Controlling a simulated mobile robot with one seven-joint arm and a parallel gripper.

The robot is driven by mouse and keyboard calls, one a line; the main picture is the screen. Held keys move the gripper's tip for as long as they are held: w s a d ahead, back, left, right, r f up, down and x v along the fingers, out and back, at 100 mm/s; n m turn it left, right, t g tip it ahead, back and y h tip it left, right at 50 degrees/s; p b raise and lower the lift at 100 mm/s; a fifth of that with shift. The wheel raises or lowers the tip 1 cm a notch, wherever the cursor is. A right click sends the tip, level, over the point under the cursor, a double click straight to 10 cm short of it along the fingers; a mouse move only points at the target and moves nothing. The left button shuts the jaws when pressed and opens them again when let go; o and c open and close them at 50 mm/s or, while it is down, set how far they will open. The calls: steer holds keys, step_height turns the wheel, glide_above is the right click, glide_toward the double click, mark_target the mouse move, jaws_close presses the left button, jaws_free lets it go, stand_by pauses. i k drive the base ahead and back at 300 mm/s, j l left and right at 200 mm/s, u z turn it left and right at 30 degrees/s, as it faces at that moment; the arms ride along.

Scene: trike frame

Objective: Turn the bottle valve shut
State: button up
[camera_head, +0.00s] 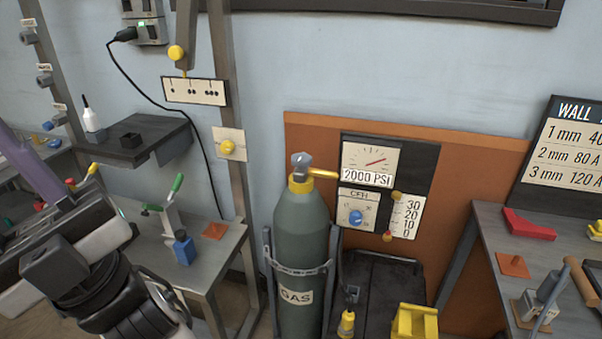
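The gas bottle (301,250) is a tall grey-green cylinder with a yellow collar and a "GAS" label, standing upright in a metal rack. Its valve, a grey-blue knob (301,160), sits on top. A yellow fitting (327,182) leads right from the valve to the gauge panel. The pressure gauge (371,162) has a red needle and reads "2000 PSI" below. My arm fills the lower left, apart from the bottle and left of it. My gripper's fingertips cannot be made out.
A grey bench (200,255) with a green-handled clamp (173,200) stands between my arm and the bottle. A metal post (232,100) rises behind it. A right-hand table (490,240) holds tools. A black cart and a yellow block (414,322) stand right of the bottle.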

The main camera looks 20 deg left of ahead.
mark_target(301, 159)
steer(key=j+z, duration=0.15)
steer(key=j, duration=0.4)
steer(key=k+j+z, duration=0.1)
steer(key=j, duration=0.45)
steer(key=k+j+z, duration=0.15)
steer(key=j, duration=0.45)
steer(key=i+j+z, duration=0.1)
steer(key=j, duration=0.3)
steer(key=i+j+z, duration=0.1)
steer(key=j, duration=0.3)
steer(key=i, duration=0.15)
